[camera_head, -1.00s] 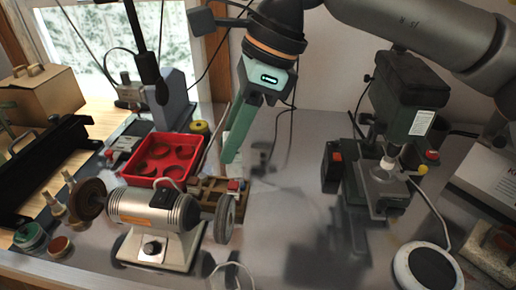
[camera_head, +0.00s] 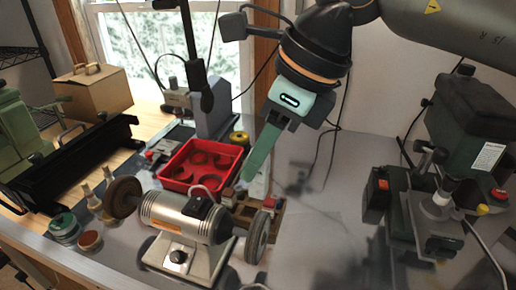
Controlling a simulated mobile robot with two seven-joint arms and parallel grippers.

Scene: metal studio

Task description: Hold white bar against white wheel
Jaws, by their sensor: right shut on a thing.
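The bench grinder (camera_head: 186,217) stands on the bench with a dark brown wheel (camera_head: 122,197) at its left end and a pale grey wheel (camera_head: 259,238) at its right end, which I take as the white wheel. My right gripper (camera_head: 250,176) points down from above, behind and above the pale wheel. Its green finger hides much of the grasp. It is shut on a pale bar, the white bar (camera_head: 262,180), which shows only partly beside the finger. The bar appears apart from the wheel, but its lower end is unclear. My left gripper is not in view.
A red tray (camera_head: 201,176) with round recesses lies behind the grinder. A drill press (camera_head: 465,150) stands at the right, a black metal machine (camera_head: 70,165) and a cardboard box (camera_head: 93,90) at the left. Bare bench top lies right of the grinder.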

